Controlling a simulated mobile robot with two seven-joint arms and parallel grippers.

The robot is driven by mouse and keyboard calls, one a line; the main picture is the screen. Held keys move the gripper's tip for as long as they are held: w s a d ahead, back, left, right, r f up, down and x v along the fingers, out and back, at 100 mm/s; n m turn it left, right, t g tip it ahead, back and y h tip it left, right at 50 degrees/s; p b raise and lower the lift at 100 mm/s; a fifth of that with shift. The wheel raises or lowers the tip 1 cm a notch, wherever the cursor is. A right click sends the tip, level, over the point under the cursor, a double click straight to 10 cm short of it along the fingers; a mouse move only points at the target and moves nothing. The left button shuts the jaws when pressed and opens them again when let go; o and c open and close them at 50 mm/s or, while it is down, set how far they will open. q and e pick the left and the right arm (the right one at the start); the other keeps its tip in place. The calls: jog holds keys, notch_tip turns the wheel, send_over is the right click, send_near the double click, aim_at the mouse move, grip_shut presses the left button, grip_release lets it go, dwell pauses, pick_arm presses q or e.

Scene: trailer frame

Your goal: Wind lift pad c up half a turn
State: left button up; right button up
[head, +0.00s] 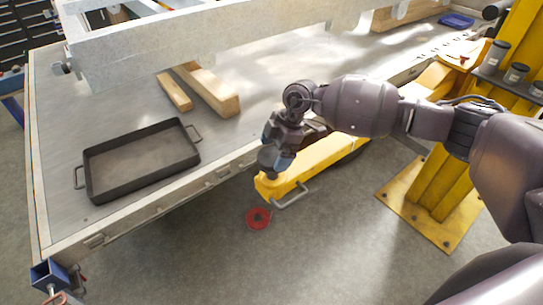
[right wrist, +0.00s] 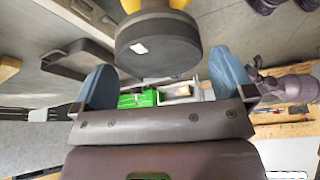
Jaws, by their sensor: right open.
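The lift pad (right wrist: 157,45), a thick black round disc with a small white mark, fills the upper middle of the right wrist view, with some yellow behind it. I take it to be pad c, though no label is readable. My right gripper (right wrist: 166,82) is open, its two blue fingers to either side of the pad with gaps visible. In the head view my right gripper (head: 272,158) is over the near end of the yellow lift arm (head: 325,160), largely hiding the pad. My left gripper is not in view.
A metal bench (head: 60,130) with a dark tray (head: 140,165) and wooden blocks (head: 212,92) fills the left. A pale frame beam (head: 190,40) crosses above it. A yellow post (head: 435,190) stands right. A red disc (head: 258,218) lies on open floor.

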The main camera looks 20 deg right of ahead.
jog(key=shift+x, duration=1.1)
jog(key=shift+c, duration=0.3)
jog(key=c, duration=0.6)
jog(key=shift+n, duration=0.4)
